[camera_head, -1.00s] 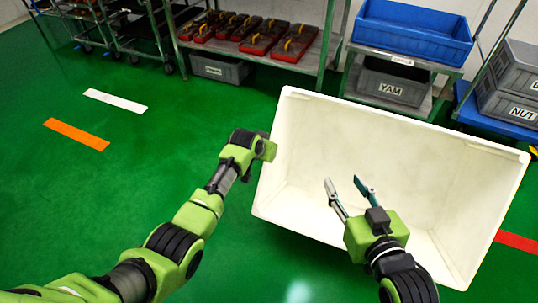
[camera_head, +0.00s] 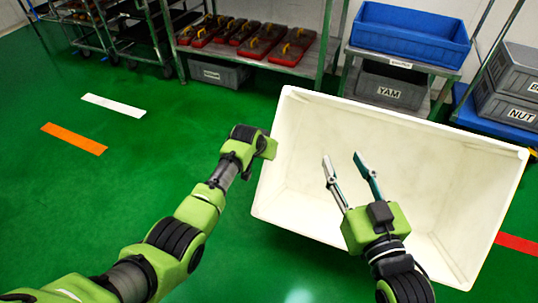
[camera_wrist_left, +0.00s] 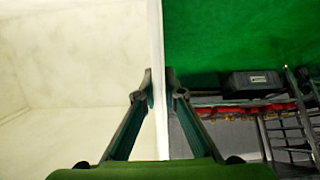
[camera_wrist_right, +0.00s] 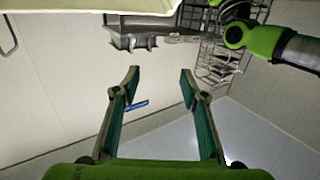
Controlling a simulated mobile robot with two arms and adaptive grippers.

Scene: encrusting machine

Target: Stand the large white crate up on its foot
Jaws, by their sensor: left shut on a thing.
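The large white crate (camera_head: 405,135) lies tipped in the head view, its wide opening facing me. Its inner walls and floor show; its outside and underside are mostly hidden. My left gripper (camera_head: 268,149) is at the crate's left rim. In the left wrist view its fingers (camera_wrist_left: 162,92) are shut on the thin edge of the crate wall (camera_wrist_left: 158,40), one finger on each side. My right gripper (camera_head: 341,157) is open and empty in front of the crate's opening. In the right wrist view its fingers (camera_wrist_right: 160,78) are spread, with a pale crate edge (camera_wrist_right: 90,5) at the top.
Behind the crate stand a rack with a blue bin (camera_head: 412,35) and a grey YAM bin (camera_head: 390,85). Grey bins (camera_head: 512,92) stand at the right. A shelf with red trays (camera_head: 270,40) is at the back.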

